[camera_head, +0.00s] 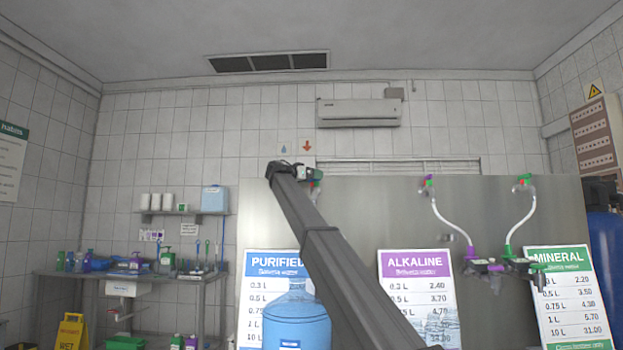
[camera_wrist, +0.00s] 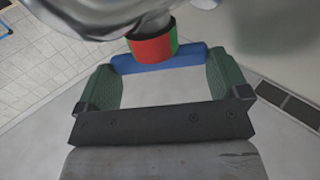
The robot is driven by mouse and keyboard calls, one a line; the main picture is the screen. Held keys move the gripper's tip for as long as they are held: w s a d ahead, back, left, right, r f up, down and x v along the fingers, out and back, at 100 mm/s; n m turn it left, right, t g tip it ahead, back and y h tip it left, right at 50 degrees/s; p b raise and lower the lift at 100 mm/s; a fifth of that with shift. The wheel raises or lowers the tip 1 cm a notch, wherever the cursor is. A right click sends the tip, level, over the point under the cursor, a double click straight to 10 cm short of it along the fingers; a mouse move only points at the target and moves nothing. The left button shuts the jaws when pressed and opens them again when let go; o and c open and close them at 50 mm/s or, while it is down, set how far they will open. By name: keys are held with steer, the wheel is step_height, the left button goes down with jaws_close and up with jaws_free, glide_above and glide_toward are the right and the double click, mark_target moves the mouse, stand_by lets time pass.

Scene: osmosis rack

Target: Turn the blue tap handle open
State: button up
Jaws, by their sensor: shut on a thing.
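The blue tap handle (camera_wrist: 185,59) shows in the wrist view as a bar across the space between the two green fingers of my gripper (camera_wrist: 164,64). The fingers are at its two ends, and my gripper is shut on it. A red and green collar (camera_wrist: 152,49) sits against the middle of the handle, below a grey metal tap body (camera_wrist: 110,14). In the head view my gripper (camera_head: 309,173) is at the upper left part of the steel rack panel. There my arm and gripper hide the blue handle and most of this tap.
Price signs, including a purple one (camera_head: 416,263), stand below. A blue bottle (camera_head: 297,322) stands beside my arm. A cluttered table (camera_head: 60,273) is at left.

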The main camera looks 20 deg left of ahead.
steer(key=shift+w+a+m+g+h, duration=0.1)
steer(key=shift+w+m+g+h, duration=0.05)
steer(key=shift+m+g+h, duration=1.3)
steer(key=shift+w+a+m+g+h, duration=0.2)
steer(key=shift+m+g+h, duration=0.75)
steer(key=shift+g, duration=0.95)
steer(key=shift+w+a+m+g+h, duration=0.15)
steer(key=shift+m+g+h, duration=0.75)
steer(key=shift+m+g, duration=0.7)
steer(key=shift+d+g, duration=0.1)
steer(key=shift+g, duration=0.15)
steer(key=o, duration=0.6)
steer(key=shift+c, duration=0.2)
steer(key=shift+r, duration=0.15)
